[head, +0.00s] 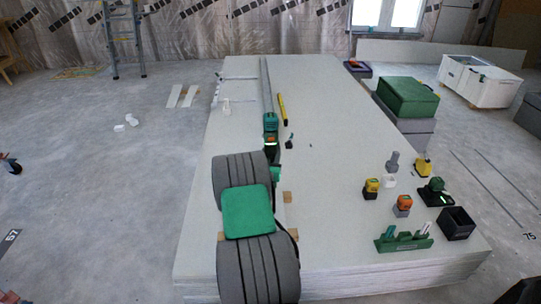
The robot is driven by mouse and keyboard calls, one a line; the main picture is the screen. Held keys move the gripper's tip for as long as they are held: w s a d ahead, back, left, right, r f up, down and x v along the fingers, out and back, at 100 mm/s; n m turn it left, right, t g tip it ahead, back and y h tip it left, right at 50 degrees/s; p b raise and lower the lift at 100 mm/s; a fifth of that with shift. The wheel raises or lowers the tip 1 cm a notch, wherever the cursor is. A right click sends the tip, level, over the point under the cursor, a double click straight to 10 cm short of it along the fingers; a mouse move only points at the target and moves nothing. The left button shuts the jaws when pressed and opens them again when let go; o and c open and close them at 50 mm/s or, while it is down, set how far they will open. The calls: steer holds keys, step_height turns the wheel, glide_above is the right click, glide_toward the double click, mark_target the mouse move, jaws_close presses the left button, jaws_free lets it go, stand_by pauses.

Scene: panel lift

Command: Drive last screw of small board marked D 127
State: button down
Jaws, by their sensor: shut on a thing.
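My arm crosses the lower middle of the head view and hides much of what lies beneath it. Past the arm, a green and dark power tool (271,124) with an orange patch shows over the large pale panel. My gripper (273,150) is at its near end, mostly hidden, and is shut on it. The tool's tip is hard to make out. A small pale board (291,215) with wooden blocks at its edges shows partly from under the arm. I cannot read a D 127 mark or see a screw.
The large panel stack (340,240) fills the middle. On its right lie a yellow-topped block (371,187), an orange-topped block (403,204), a green rack (403,242) and a black bin (457,222). A yellow level (282,108) lies beyond. A green case (407,97) stands off the right edge.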

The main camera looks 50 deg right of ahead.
steer(key=shift+f+b, duration=0.6)
steer(key=shift+b, duration=0.5)
stand_by(0.9)
steer(key=shift+a+f+b, duration=0.1)
steer(key=shift+f+b, duration=0.2)
steer(key=shift+f, duration=0.3)
stand_by(1.9)
steer(key=shift+r, duration=0.1)
steer(key=shift+r+p, duration=1.25)
steer(key=shift+r, duration=1.3)
steer(key=shift+w, duration=0.1)
